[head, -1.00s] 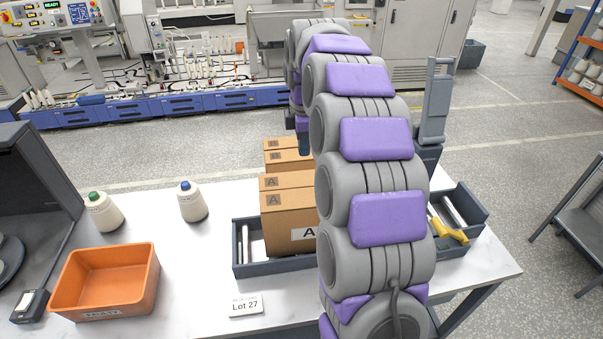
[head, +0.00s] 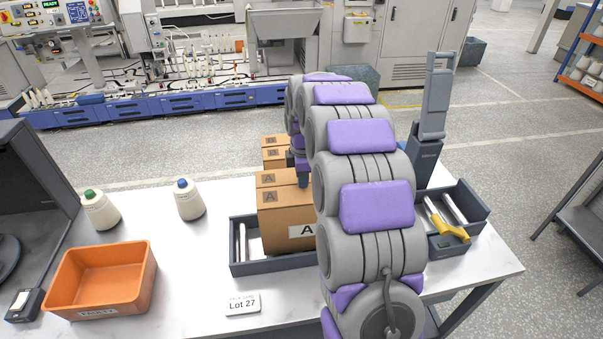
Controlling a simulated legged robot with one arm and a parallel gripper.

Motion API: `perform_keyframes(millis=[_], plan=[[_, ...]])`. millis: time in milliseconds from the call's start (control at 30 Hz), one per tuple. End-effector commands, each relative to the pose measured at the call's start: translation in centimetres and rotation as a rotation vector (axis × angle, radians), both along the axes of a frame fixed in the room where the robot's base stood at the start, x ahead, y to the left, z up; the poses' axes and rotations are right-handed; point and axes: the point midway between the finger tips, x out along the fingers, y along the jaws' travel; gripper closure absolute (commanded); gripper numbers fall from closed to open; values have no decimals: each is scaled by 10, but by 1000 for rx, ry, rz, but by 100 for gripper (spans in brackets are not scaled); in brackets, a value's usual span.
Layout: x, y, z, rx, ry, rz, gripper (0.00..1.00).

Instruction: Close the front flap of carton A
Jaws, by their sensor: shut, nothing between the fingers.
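Carton A (head: 277,224) is a brown box standing in a dark grey tray (head: 270,267), with a white "A" label on its front and an "A" mark on each of two top panels. Its top looks nearly flat from here; I cannot tell how far the front flap is folded down. My gripper (head: 303,181) hangs from the far end of my arm, just above the right part of carton A's top. It is shut and empty. My arm hides the right side of carton A, and I cannot tell whether the gripper touches it.
Carton B (head: 273,142) stands behind carton A. A yellow tool (head: 446,230) lies in the tray's right end.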

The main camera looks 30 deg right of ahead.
Motion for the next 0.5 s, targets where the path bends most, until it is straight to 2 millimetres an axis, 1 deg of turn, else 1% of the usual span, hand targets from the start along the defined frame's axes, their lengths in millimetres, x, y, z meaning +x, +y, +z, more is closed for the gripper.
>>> perform_keyframes(millis=[500], plan=[[1,1,-3,9,26,1,100]])
